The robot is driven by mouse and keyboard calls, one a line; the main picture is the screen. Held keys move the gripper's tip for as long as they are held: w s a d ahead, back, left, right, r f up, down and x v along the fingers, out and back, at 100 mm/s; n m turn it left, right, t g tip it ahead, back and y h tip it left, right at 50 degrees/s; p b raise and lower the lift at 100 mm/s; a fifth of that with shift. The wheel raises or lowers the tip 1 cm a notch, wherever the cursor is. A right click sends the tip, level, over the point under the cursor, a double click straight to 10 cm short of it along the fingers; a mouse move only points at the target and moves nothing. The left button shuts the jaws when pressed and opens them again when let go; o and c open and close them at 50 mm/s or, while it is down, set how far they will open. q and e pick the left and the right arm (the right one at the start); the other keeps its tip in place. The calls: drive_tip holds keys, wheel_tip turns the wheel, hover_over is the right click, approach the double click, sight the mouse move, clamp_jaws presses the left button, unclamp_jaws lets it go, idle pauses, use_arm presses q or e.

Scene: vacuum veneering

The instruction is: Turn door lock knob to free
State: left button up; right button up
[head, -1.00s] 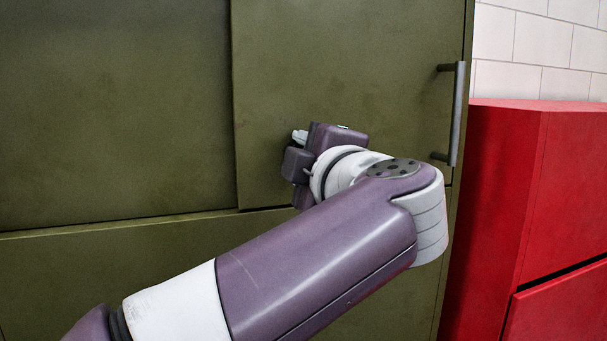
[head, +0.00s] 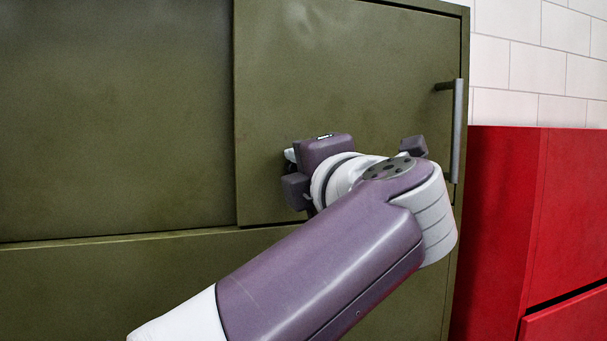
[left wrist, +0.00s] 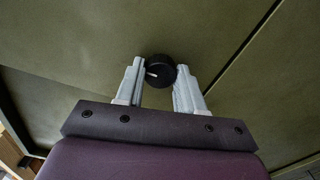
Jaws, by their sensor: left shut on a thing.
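The lock knob (left wrist: 161,70) is a round black knob with a white pointer line, on the olive-green cabinet door (head: 350,80). In the left wrist view the line points left. My left gripper (left wrist: 160,67) has its two pale fingers on either side of the knob and is shut on it. In the head view the left gripper (head: 290,156) is at the door's lower left part, and its own wrist hides the knob. The door lies flush in its frame. My right gripper is in neither view.
A grey vertical bar handle (head: 457,130) stands out from the door's right edge, close to my left wrist. A red cabinet (head: 500,200) stands at the right before a white tiled wall (head: 540,65). A plain olive panel (head: 110,110) lies left of the door.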

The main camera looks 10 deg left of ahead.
use_arm(q)
drive_tip(key=shift+f, duration=0.1)
drive_tip(key=o, duration=1)
drive_tip(key=shift+o, duration=0.2)
drive_tip(key=b+v, duration=0.2)
drive_tip(key=v, duration=1.1)
drive_tip(key=shift+w, duration=0.15)
